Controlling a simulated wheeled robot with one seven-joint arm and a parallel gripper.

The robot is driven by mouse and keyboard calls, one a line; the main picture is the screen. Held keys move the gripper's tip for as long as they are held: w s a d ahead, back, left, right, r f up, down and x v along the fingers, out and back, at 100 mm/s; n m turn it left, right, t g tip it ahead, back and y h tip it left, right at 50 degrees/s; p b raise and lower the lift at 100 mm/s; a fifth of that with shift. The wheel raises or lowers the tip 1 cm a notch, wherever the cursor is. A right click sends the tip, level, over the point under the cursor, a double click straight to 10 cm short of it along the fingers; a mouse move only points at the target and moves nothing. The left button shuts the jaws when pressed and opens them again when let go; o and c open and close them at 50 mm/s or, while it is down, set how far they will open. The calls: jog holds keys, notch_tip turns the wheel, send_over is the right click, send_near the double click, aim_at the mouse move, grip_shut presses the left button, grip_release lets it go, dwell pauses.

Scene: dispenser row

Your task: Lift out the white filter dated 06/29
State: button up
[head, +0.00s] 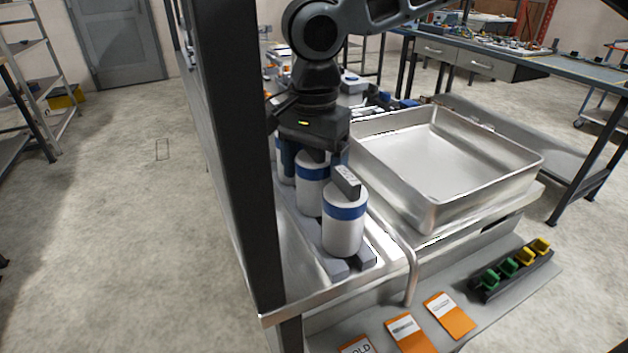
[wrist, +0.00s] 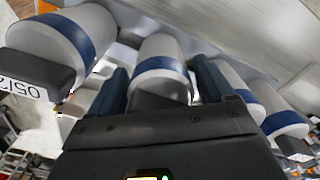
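White filters with blue bands and dark top tabs stand in a row. The nearest filter (head: 343,235) and the one behind it (head: 310,190) show in the head view; others are partly hidden behind my gripper (head: 314,158). In the wrist view my gripper (wrist: 162,85) is open, its two blue fingers on either side of the middle filter's (wrist: 162,52) dark tab. I cannot tell whether they touch it. The left filter (wrist: 72,38) has a tag starting "05/2", the rest cut off. No tag reading 06/29 is legible; the middle filter's date is hidden.
A dark upright post (head: 236,150) stands close left of the row. An empty metal tray (head: 450,165) lies to the right. A bent metal rail (head: 409,265) is at the front right. Orange-and-white cards (head: 449,314) and a strip of green and yellow clips (head: 512,268) lie below.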

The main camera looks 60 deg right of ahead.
jog(key=c, duration=1)
jog(key=shift+r, duration=0.1)
notch_tip(320, 180, up, 14)
jog(key=p, duration=1.3)
notch_tip(320, 180, up, 14)
